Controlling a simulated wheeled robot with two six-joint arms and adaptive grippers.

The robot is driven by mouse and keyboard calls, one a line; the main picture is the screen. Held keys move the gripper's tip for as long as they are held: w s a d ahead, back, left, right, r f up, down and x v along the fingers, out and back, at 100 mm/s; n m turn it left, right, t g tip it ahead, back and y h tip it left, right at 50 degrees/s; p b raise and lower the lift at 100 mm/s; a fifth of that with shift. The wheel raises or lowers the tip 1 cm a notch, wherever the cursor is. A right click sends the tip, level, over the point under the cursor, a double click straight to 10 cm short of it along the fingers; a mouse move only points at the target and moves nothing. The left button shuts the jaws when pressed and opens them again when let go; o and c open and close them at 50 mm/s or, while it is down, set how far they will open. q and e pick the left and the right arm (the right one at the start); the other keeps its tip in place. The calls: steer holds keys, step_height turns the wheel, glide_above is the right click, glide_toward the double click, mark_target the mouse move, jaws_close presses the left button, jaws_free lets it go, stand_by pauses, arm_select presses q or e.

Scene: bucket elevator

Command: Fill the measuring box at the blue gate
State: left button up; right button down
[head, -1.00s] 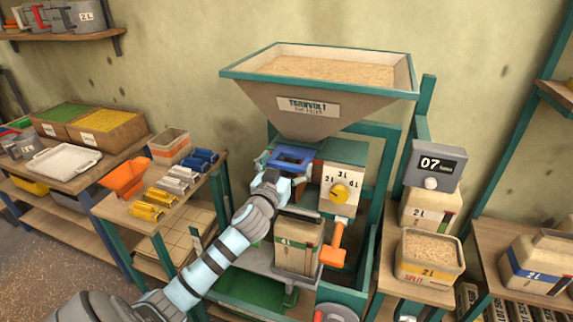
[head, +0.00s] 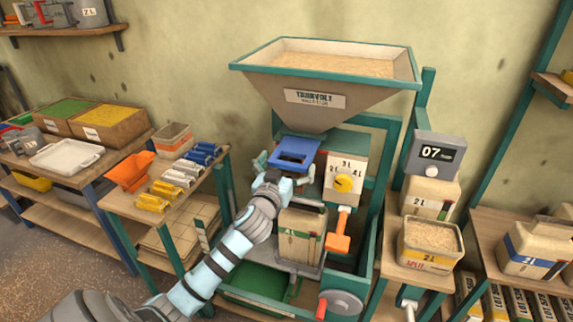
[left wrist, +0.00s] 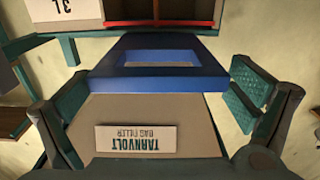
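The blue gate (head: 292,153), a plate with a slot, sits under the hopper (head: 325,95) of pale grain. My left gripper (head: 284,170) is at the gate's front. In the left wrist view the blue gate (left wrist: 160,82) lies between the spread fingers of the left gripper (left wrist: 155,108), with gaps at both sides. A beige box with a green band (head: 300,237) stands upright on a platform below the gate; its inside is hidden. A yellow dial (head: 343,183) on a panel marked 2L, 3L, 4L is right of the gate. My right gripper is not seen.
An orange lever (head: 339,235) hangs below the dial. A display (head: 436,158) reading 07 and a grain-filled box (head: 430,255) are at the right. A side table (head: 150,215) with coloured bars is at the left. Teal frame posts flank the gate.

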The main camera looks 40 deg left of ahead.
arm_select(q)
steer(key=shift+s+d+r, duration=0.2)
steer(key=shift+s, duration=0.1)
steer(key=v, duration=1.2)
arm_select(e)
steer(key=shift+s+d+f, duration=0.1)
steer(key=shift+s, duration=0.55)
arm_select(q)
steer(key=shift+w+f, duration=0.1)
steer(key=shift+w, duration=0.1)
steer(key=shift+s, duration=0.1)
